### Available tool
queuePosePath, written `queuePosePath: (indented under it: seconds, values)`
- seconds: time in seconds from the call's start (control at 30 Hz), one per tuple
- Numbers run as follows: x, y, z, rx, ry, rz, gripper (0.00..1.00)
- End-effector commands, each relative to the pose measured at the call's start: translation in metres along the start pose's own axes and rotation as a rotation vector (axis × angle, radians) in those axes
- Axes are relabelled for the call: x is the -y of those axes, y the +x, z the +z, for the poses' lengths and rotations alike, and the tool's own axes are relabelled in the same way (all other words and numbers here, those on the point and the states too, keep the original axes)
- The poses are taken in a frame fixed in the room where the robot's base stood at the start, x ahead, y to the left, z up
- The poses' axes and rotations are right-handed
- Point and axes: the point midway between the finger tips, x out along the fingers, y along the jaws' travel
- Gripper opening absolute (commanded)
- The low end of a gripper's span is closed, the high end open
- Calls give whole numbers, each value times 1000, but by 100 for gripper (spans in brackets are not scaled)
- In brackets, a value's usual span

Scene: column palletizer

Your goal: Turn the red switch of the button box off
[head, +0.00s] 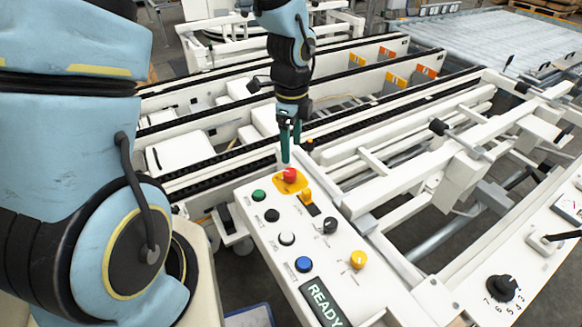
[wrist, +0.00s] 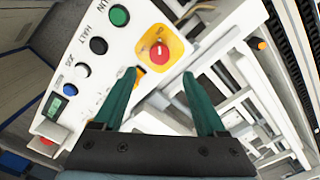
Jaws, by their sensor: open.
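The button box (head: 342,288) is a white slanted panel with several buttons and knobs. Its red switch (head: 290,175) sits on a square yellow plate at the panel's far end. In the wrist view the red switch (wrist: 159,53) is round with a pale line across it, just beyond my fingertips. My gripper (head: 290,152) points down over the far end of the panel, above the red switch. In the wrist view its two green fingers (wrist: 160,75) are spread with nothing between them. They appear apart from the switch; the exact height gap is hard to tell.
Near the red switch are a green button (head: 258,195), a black button (head: 271,215) and an orange switch (head: 306,195). A black knob (head: 329,225) and yellow knob (head: 358,259) lie nearer. White conveyor rails (head: 350,190) run behind and right of the box.

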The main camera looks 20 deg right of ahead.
Motion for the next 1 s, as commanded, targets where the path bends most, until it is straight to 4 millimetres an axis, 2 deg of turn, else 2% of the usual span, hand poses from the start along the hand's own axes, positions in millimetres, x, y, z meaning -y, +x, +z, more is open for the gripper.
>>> queuePosePath:
  seconds: [0.2, 0.4, 0.6, 0.87, 1.0]
  values:
    - [-2, 43, -1, 0, 0, 6, 74]
    - [-1, 70, 0, 0, -3, 4, 74]
    - [-1, 82, 0, 0, -4, 1, 74]
    - [0, 83, 1, 0, -5, 0, 74]
    - [0, 83, 1, 0, -5, 0, 60]
